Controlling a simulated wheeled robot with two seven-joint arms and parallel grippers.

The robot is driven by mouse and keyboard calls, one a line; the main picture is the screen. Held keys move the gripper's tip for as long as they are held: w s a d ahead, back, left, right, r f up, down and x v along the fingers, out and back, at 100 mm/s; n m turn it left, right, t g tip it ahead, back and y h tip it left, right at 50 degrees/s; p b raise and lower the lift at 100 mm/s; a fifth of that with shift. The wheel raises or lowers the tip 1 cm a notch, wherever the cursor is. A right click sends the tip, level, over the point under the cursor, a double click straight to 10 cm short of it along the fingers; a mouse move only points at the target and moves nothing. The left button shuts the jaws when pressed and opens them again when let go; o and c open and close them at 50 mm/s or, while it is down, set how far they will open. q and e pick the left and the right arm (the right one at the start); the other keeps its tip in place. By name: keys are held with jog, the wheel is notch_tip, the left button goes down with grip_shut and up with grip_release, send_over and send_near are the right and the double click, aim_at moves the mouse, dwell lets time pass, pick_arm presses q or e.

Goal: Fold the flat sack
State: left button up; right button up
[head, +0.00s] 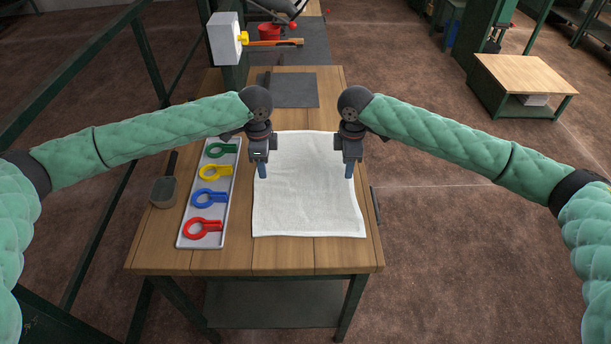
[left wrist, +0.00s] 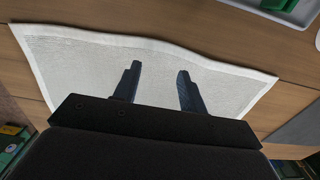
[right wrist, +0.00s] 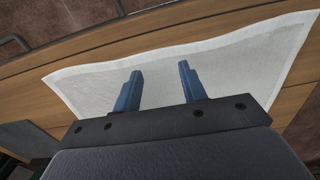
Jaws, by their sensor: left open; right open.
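The white sack (head: 308,210) lies flat and unfolded on the wooden table, with slightly wavy side edges. My left gripper (head: 262,172) is over the sack's left side in the head view. My right gripper (head: 349,171) is over its right side. In the left wrist view the left gripper's fingers (left wrist: 158,85) are apart with nothing between them, over the sack (left wrist: 85,65). In the right wrist view the right gripper's fingers (right wrist: 158,88) are also apart and empty, over the sack (right wrist: 230,65). Whether the fingertips touch the cloth I cannot tell.
A grey tray (head: 184,240) with green, yellow, blue and red ring-handled pieces lies left of the sack. A dark mat (head: 294,90) lies behind. Bare table (head: 290,258) shows in front of the sack.

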pick_arm(q)
jog(key=shift+s+f, duration=0.1)
jog(key=shift+f, duration=0.95)
pick_arm(e)
jog(key=shift+s+f, duration=0.1)
jog(key=shift+f, duration=0.95)
pick_arm(q)
jog(key=shift+f, duration=0.2)
pick_arm(e)
jog(key=shift+f, duration=0.15)
pick_arm(q)
jog(key=shift+r, duration=0.1)
jog(key=shift+c, duration=0.2)
pick_arm(e)
jog(key=shift+c, duration=0.2)
pick_arm(q)
grip_shut()
pick_arm(e)
grip_shut()
